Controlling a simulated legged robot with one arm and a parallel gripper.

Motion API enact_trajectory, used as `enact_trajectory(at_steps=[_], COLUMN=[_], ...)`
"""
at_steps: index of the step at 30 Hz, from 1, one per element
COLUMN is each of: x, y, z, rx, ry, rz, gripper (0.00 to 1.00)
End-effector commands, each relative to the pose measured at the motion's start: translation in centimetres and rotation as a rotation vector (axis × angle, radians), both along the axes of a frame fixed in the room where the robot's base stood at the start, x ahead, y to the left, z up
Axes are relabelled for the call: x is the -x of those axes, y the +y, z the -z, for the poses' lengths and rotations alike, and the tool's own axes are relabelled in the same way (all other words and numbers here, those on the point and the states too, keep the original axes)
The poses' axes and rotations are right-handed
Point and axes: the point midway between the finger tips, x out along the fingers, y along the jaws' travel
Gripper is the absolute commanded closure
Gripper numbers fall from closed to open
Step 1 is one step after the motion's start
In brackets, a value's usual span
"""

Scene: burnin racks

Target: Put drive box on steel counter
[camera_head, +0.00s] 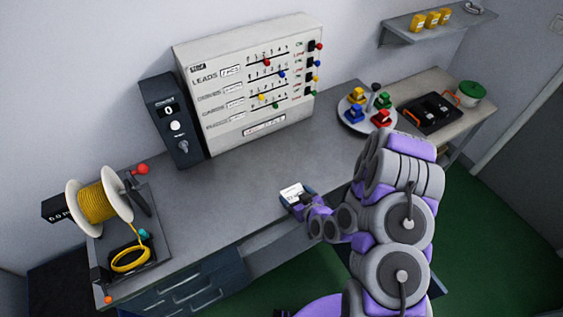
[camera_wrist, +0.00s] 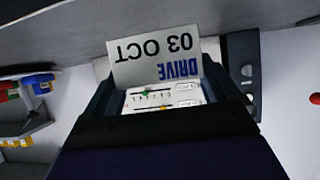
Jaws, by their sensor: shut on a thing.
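A white slider panel (camera_head: 250,85) and a dark dial unit (camera_head: 172,122) stand at the back. A yellow cable spool (camera_head: 97,202) is at the left. A round tray with coloured pieces (camera_head: 367,108) sits right. The counter's middle is clear.

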Motion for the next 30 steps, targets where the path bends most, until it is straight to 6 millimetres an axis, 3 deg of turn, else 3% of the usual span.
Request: enact_trajectory(at_steps=[4, 11, 30], x=[0.8, -1.9, -3.8], y=[0.8, 1.4, 2.2], z=[-0.2, 0.1, 0.7], rx=[0.000, 0.001, -0.008], ry=[0.001, -0.003, -0.007], rz=[-0.019, -0.020, -0.034], gripper=[0.46, 0.46, 0.46])
